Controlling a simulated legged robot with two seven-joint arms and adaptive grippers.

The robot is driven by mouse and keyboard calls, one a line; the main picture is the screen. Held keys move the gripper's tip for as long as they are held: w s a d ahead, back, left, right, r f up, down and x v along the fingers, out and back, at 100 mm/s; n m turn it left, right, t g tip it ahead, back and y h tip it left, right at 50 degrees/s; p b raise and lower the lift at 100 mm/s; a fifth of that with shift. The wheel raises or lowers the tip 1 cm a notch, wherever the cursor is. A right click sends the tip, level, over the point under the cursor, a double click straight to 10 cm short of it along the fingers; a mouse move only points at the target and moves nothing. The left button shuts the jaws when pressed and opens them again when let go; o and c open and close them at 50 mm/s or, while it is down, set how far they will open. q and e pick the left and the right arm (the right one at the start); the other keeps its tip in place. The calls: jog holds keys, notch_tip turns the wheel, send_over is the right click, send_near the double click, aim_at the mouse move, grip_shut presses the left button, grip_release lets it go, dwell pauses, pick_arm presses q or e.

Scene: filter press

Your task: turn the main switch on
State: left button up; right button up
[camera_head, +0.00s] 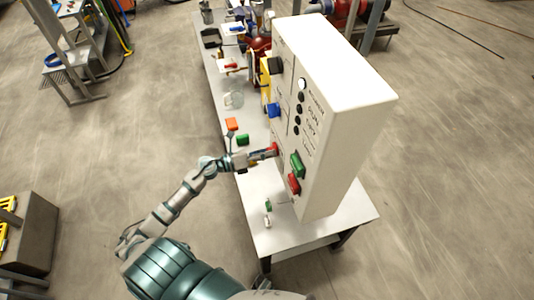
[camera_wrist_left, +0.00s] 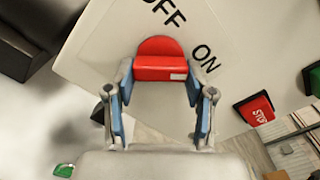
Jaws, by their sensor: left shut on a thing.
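The main switch is a red rotary knob (camera_wrist_left: 160,58) on the pale front of the control cabinet (camera_head: 343,95). It also shows in the head view (camera_head: 275,148), at the tip of my left gripper. In the left wrist view the black words OFF and ON stand above it and to its upper right. My left gripper (camera_wrist_left: 158,74) has its blue-padded fingers on both sides of the knob's bar, shut on it. The bar lies level in this view, with a small white mark at its right end. My right gripper is not in view.
A green button (camera_head: 297,164) and a red button (camera_head: 294,184) sit on the cabinet to the right of the knob. A blue switch (camera_head: 273,110) is above. The cabinet stands on a long white table (camera_head: 290,238) with small coloured items on it.

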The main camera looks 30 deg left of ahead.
pick_arm(q)
jog(key=shift+s+f, duration=0.1)
jog(key=shift+f, duration=0.3)
jog(key=o, duration=0.9)
jog(key=shift+o, duration=1.3)
jog(key=shift+r, duration=0.15)
jog(key=v, duration=1.2)
